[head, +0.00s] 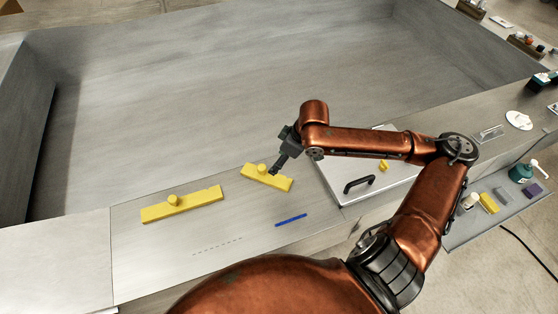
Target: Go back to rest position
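My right arm comes in from the right, and its dark gripper (275,171) points down over the shorter yellow piece (267,178). Its fingertips are at or just above the top of this piece, beside its round knob. I cannot tell whether they touch it, or whether the fingers are open or shut. A longer yellow piece (182,205) with a round knob lies to the left on the grey ledge. My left gripper is not in view.
A blue strip (291,220) lies in front of the yellow pieces. A pale lid with a black handle (359,184) is partly hidden under my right arm. A wide grey basin (230,90) lies behind. A side tray (505,213) at right holds several small items.

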